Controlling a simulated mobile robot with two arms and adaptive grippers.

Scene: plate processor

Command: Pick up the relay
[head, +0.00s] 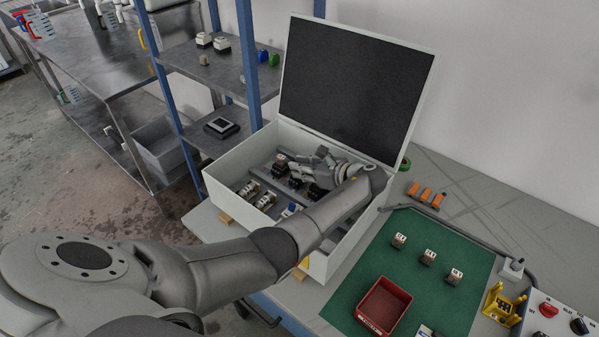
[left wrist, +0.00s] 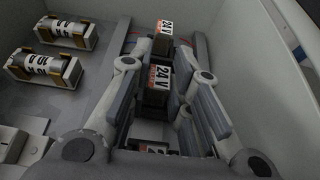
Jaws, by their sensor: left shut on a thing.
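My left gripper (head: 308,166) reaches into the open white box and is low over its floor. In the left wrist view its fingers (left wrist: 160,75) are shut on a dark relay (left wrist: 157,84) with a white and orange "24 V" label. Another "24 V" relay (left wrist: 163,38) stands just beyond it near the fingertips, and part of one more (left wrist: 157,149) shows close to the palm. In the head view a dark relay (head: 282,160) shows beside the fingers; the gripper hides part of the row. My right gripper is not in view.
The box (head: 240,204) has high walls and a raised lid (head: 355,85). Pale components (left wrist: 66,33) sit left of the fingers. Right of the box, a green mat (head: 365,270) holds three small parts (head: 428,257) and a red bin (head: 409,297). A blue shelf post (head: 250,70) stands behind.

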